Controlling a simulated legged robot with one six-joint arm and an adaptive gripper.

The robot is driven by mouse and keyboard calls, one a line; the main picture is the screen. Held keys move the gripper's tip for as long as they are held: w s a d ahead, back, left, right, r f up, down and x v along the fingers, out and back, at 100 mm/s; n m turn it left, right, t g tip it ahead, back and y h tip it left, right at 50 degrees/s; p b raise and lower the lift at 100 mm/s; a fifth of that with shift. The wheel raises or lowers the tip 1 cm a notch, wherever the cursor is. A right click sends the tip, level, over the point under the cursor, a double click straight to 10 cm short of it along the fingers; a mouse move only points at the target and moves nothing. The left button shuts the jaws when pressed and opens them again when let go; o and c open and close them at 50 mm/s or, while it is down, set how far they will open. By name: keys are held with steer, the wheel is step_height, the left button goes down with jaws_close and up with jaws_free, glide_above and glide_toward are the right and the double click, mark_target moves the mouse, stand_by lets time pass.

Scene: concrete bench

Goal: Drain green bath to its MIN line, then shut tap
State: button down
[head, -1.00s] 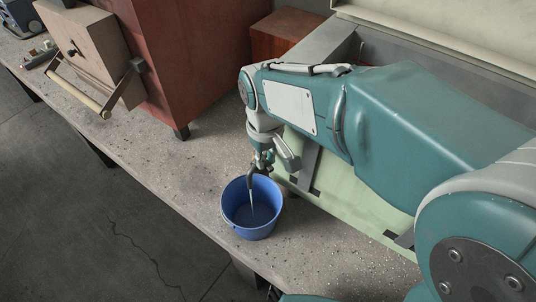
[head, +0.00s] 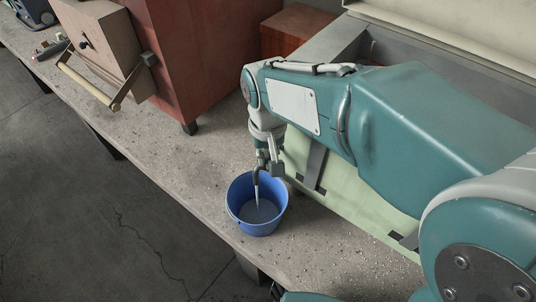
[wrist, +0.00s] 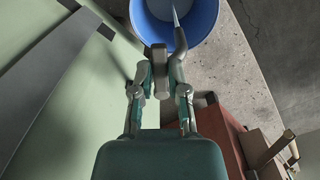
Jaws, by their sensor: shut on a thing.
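The pale green bath (head: 351,196) stands on the bench at right, partly hidden behind my arm. Its tap spout (head: 256,173) bends down over a blue bucket (head: 243,216), and a thin stream of water (head: 257,195) falls into it. Water covers the bucket's bottom. My gripper (wrist: 160,92) is shut on the tap handle (wrist: 160,68), beside the spout (wrist: 180,48) in the wrist view. A dark grey upright strip (head: 315,163) crosses the bath's front, with black marks near its foot. I cannot make out a MIN line or the water level in the bath.
A red-brown cabinet (head: 185,60) stands left of the tap, with a light wooden box (head: 97,35) and its bar handle (head: 88,87) beyond. A smaller red-brown block (head: 300,30) sits behind. The bench's front edge runs close to the bucket; bare bench lies left of it.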

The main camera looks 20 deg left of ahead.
mark_target(267, 160)
steer(key=shift+f, duration=0.1)
steer(key=c, duration=0.6)
jaws_free()
steer(key=shift+c, duration=0.2)
step_height(267, 160, up, 12)
steer(key=shift+a, duration=0.1)
